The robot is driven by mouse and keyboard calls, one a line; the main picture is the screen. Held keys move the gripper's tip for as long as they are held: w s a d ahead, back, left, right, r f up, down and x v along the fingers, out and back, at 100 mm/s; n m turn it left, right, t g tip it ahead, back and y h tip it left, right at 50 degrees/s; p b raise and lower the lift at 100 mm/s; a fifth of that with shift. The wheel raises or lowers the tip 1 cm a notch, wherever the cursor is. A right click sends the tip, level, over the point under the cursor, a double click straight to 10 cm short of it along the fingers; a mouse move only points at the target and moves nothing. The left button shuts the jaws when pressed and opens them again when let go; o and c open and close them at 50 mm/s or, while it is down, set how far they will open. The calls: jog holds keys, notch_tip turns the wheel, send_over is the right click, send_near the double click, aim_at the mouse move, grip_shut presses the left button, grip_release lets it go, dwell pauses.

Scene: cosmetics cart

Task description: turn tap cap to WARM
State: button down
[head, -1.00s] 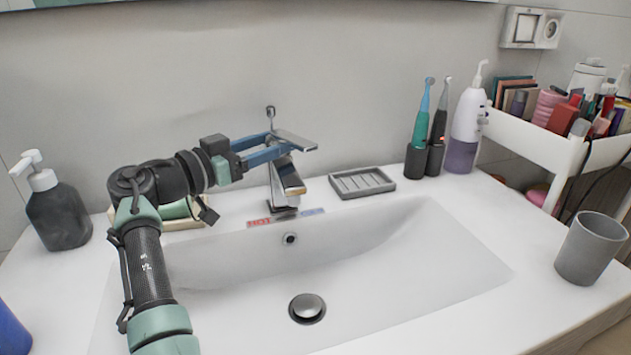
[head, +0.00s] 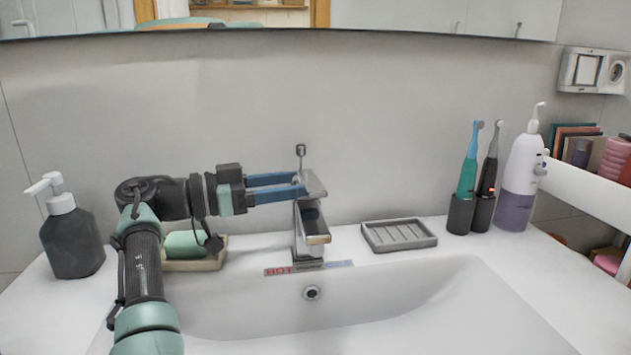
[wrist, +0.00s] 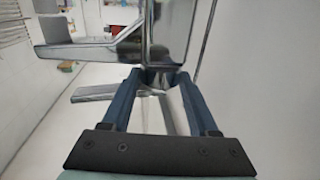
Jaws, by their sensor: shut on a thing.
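The chrome tap (head: 309,232) stands upright behind the basin, with its flat lever cap (head: 315,183) on top. The cap points forward, roughly in line with the spout. My gripper (head: 299,186) reaches in from the left, level with the cap. Its blue fingers are shut on the cap, though the contact is partly hidden. In the wrist view, the fingertips (wrist: 160,79) come close together at the shiny metal of the tap. A label strip (head: 308,268) lies at the tap's foot, with a red HOT at left and a blue part at right; its middle word is too small to read.
A soap dish with green soap (head: 187,245) lies below my arm, and a dark soap bottle (head: 70,237) stands at far left. A grey empty dish (head: 399,235), toothbrushes (head: 468,180) and a white dispenser (head: 520,175) stand right of the tap. The basin (head: 400,305) is empty.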

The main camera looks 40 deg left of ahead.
jog(key=shift+r, duration=0.1)
dwell(0.3)
jog(key=shift+c, duration=0.8)
grip_release()
